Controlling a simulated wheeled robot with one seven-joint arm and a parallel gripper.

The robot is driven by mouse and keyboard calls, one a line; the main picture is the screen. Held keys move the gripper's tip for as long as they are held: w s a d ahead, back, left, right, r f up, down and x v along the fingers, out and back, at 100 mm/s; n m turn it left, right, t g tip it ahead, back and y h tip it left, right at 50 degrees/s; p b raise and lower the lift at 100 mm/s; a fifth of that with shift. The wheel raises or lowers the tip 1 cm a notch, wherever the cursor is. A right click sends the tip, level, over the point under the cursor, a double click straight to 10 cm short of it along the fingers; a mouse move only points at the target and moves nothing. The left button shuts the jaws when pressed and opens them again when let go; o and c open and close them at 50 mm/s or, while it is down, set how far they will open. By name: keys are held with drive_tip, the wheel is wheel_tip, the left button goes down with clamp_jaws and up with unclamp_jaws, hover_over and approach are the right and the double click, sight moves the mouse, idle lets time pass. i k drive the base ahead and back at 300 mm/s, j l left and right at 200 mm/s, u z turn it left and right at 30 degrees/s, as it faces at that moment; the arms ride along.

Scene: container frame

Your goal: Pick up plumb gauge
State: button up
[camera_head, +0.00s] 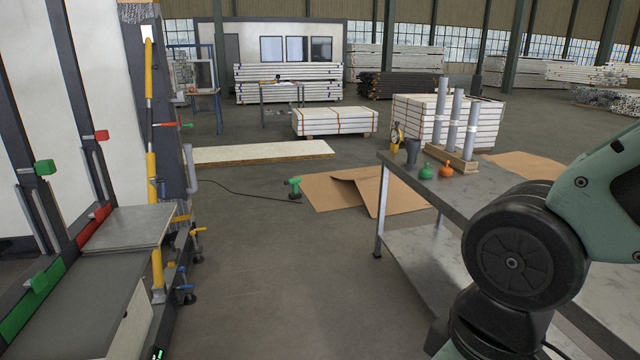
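No thing is clearly recognisable as the plumb gauge from here. A yellow item with a dark round face (396,138) stands at the far left corner of the metal table (425,189) and may be it, but it is too small to tell. Beside it are a dark grey cup-like item (412,151), a small green item (427,171) and a small orange item (446,169). My arm fills the lower right and hides part of the table. My gripper is out of view.
Grey upright tubes (455,120) stand in a wooden base on the table. Cardboard sheets (372,190) and a green drill (294,188) lie on the floor. A workstation with clamps (100,250) stands at the left. The floor between it and the table is clear.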

sight(395, 135)
drive_tip(key=i+u, duration=0.15)
drive_tip(key=i, duration=0.85)
drive_tip(key=i+u, duration=0.2)
drive_tip(key=i, duration=0.8)
drive_tip(key=i+z, duration=0.1)
drive_tip(key=i, duration=0.8)
drive_tip(key=i+j+z, duration=0.15)
drive_tip(key=i, duration=0.7)
drive_tip(key=i+z, duration=0.35)
drive_tip(key=i+j+z, duration=0.65)
drive_tip(key=i+l, duration=0.1)
